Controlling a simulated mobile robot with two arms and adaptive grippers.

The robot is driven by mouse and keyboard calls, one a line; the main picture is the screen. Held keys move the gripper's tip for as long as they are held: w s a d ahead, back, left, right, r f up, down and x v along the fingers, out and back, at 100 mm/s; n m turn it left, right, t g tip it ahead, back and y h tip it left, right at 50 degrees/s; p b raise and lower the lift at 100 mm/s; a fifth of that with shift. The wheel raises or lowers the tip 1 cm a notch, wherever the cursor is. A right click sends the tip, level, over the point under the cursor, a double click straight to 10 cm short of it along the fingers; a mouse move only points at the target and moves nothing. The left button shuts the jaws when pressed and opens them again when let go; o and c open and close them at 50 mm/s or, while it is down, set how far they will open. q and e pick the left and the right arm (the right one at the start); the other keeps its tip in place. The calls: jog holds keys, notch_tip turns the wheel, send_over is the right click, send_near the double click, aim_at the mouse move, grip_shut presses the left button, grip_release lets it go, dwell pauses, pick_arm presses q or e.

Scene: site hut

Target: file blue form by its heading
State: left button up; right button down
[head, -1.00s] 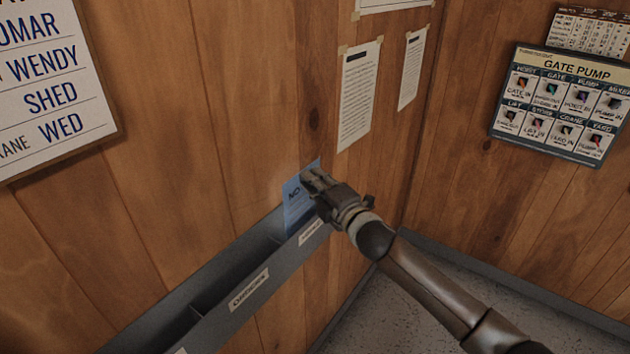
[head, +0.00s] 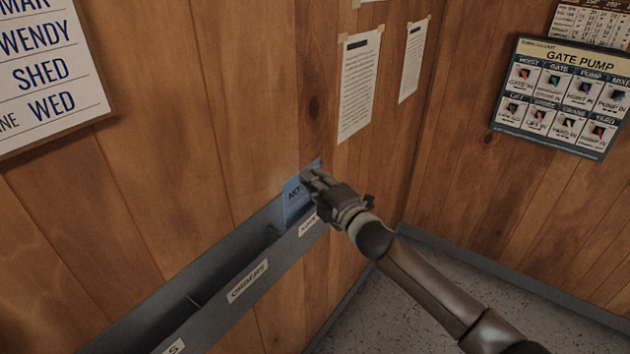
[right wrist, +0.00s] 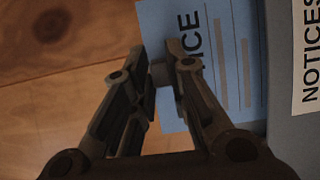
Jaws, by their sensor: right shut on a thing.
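The blue form (head: 294,204) is upright at the right end of the grey wall rack (head: 215,270). Its lower part is hidden behind the rack's front wall. My right gripper (head: 312,181) is shut on its upper edge. In the right wrist view, the form (right wrist: 235,60) shows part of a heading ending in "ICE", and the fingertips (right wrist: 163,74) pinch it. The rack label beside it reads "NOTICES" (right wrist: 308,60). In the head view, this label (head: 308,224) is partly covered by the gripper. My left gripper is not in view.
Papers (head: 358,85) are taped above. A "GATE PUMP" board (head: 562,97) hangs on the right wall. Floor (head: 420,300) is clear.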

jog(key=c, duration=1.3)
grip_release()
